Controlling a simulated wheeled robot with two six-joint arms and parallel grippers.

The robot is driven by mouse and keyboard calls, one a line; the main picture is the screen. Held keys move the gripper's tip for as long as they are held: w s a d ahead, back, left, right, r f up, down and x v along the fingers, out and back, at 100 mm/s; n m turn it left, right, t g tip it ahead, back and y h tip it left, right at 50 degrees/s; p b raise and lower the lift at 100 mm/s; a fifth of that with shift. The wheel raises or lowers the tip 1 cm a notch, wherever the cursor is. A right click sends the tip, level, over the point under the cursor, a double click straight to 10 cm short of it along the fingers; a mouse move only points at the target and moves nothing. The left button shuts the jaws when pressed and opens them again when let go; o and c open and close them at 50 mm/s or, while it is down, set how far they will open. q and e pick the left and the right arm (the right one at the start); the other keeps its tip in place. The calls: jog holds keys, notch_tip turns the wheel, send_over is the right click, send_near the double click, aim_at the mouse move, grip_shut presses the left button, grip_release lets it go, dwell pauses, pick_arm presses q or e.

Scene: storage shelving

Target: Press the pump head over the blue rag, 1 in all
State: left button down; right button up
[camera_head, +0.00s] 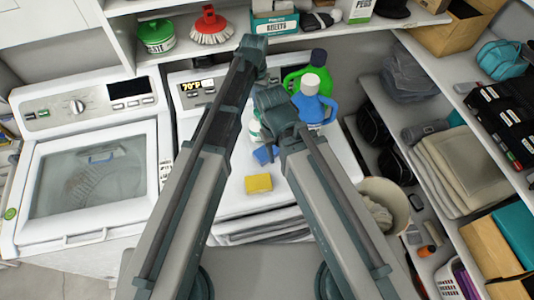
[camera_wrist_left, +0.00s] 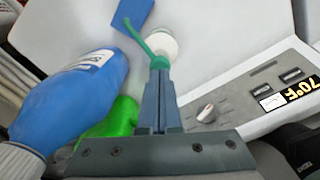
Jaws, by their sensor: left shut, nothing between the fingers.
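A white pump bottle (camera_wrist_left: 164,45) with a green pump head (camera_wrist_left: 146,44) stands on the white machine top. Its nozzle points over the blue rag (camera_wrist_left: 131,14), which also lies in the head view (camera_head: 265,155). In the head view, the bottle (camera_head: 254,131) is mostly hidden behind my arms. My left gripper (camera_wrist_left: 159,70) is shut and empty, its fingertips at the back end of the pump head; contact cannot be told. In the head view, the left fingers are hidden. My right arm shows, but its gripper fingers are not visible.
A blue bottle (camera_head: 313,102) and a green bottle (camera_head: 298,76) stand close beside the pump bottle. A yellow sponge (camera_head: 258,183) lies in front of the rag. The control panel (camera_wrist_left: 270,90) rises behind. Shelves (camera_head: 437,62) with goods stand at right.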

pick_arm(q)
jog(key=shift+f, duration=0.15)
jog(key=shift+f+b, duration=1.4)
jog(key=shift+b, duration=0.15)
jog(key=shift+r, duration=0.2)
jog(key=shift+r+p, duration=1.35)
jog(key=shift+p, duration=0.2)
notch_tip(320, 180, up, 6)
jog(key=p, duration=0.6)
